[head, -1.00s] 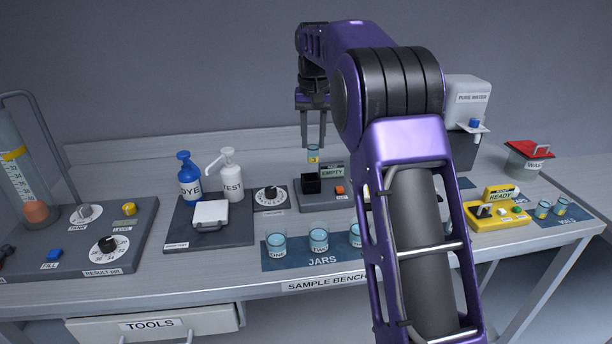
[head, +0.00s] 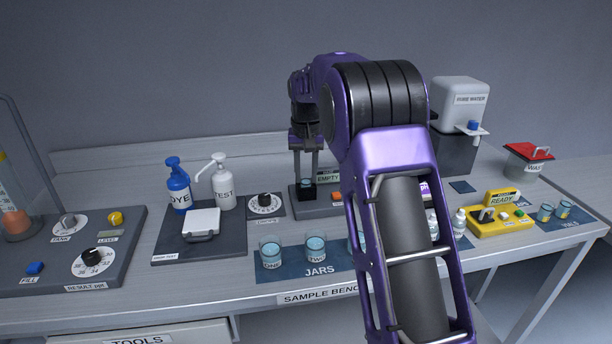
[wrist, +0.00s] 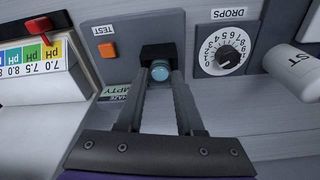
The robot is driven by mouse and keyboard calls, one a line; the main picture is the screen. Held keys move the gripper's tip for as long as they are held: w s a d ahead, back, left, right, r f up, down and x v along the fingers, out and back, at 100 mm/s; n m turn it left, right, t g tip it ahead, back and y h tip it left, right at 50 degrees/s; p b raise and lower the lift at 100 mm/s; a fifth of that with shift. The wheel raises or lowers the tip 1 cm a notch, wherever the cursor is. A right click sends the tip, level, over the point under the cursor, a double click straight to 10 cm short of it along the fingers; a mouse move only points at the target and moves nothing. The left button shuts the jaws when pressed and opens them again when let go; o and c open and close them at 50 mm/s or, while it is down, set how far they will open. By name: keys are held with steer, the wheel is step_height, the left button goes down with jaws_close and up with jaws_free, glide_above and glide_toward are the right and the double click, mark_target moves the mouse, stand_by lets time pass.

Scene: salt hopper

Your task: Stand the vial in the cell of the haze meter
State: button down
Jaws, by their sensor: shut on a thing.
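The vial (wrist: 160,71) is a small clear cup with bluish liquid, gripped between my two fingertips. In the head view the vial (head: 306,183) is at the black cell (head: 307,194) of the haze meter (head: 325,208). My gripper (head: 304,178) points straight down over the cell, shut on the vial. In the wrist view my gripper (wrist: 160,76) has its fingertips at the opening of the black cell (wrist: 158,50). The vial looks upright and at least partly in the cell; whether it touches the bottom is hidden. The meter's display reads EMPTY.
The meter's orange TEST button (wrist: 107,50) is beside the cell. A DROPS dial (head: 265,202), blue DYE bottle (head: 180,187) and white TEST bottle (head: 222,184) stand to the left. Jars (head: 316,248) stand in front. A yellow READY device (head: 500,213) and more vials (head: 556,210) are at right.

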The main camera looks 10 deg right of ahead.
mark_target(306, 200)
steer(key=shift+s+f, duration=0.2)
steer(key=shift+f, duration=0.5)
steer(key=c, duration=0.5)
jaws_free()
steer(key=shift+f, duration=0.1)
steer(key=shift+c, duration=0.2)
steer(key=shift+d, duration=0.15)
steer(key=shift+r, duration=0.35)
step_height(306, 200, up, 13)
steer(key=s+p, duration=0.1)
steer(key=p, duration=0.1)
steer(key=shift+a, duration=0.3)
